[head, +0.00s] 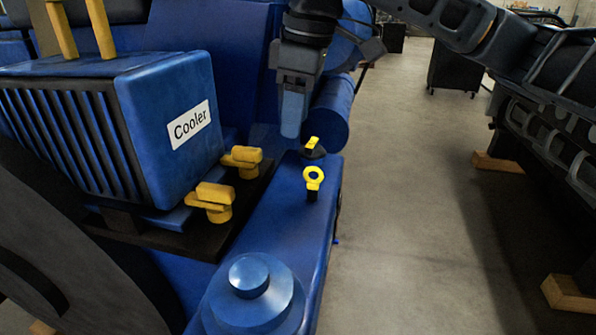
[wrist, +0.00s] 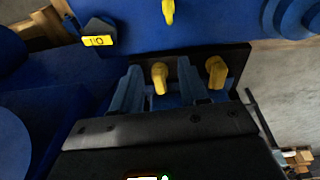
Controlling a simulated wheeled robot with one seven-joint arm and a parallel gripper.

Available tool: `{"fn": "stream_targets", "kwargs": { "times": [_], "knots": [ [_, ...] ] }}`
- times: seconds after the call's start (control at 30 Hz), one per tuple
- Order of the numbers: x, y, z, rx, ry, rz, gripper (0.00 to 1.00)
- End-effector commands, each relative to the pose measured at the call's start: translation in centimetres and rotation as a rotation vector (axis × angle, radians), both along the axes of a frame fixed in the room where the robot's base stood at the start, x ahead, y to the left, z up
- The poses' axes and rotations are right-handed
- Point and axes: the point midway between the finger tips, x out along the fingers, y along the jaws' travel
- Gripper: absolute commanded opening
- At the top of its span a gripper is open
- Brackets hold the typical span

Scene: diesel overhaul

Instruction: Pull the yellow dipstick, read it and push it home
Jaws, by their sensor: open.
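The yellow dipstick (head: 313,178) has a ring handle and stands upright in a short black tube on top of the blue engine housing. In the wrist view, a yellow piece at the top edge (wrist: 168,11) looks like the dipstick, partly cut off. My gripper (head: 292,122) hangs fingers down behind the dipstick, up and left of it in the head view, apart from it. In the wrist view my gripper (wrist: 160,68) shows two spread fingers with nothing held; a yellow valve handle shows between them, beyond the tips.
A black cap with a yellow tag (head: 312,147) sits just behind the dipstick. Yellow valve handles (head: 213,200) stand left, beside the blue cooler (head: 168,115). A round blue cap (head: 250,285) is in front.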

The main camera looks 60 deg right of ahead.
Motion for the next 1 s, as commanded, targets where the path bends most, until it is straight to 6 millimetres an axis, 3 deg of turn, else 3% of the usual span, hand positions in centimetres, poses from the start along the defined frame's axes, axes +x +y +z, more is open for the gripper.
{"fn": "stream_targets", "kwargs": {
  "times": [0.1,0.2,0.7,1.0],
  "knots": [
    [-2.8,-0.6,-0.8,-0.001,0.125,-0.026,0.44],
    [-3.7,-0.8,-1.1,-0.004,0.169,-0.033,0.44],
    [-3.8,-0.8,-7.5,-0.005,0.174,-0.033,0.44],
    [-3.8,-0.8,-8.7,-0.006,0.171,-0.032,0.44]
  ]
}}
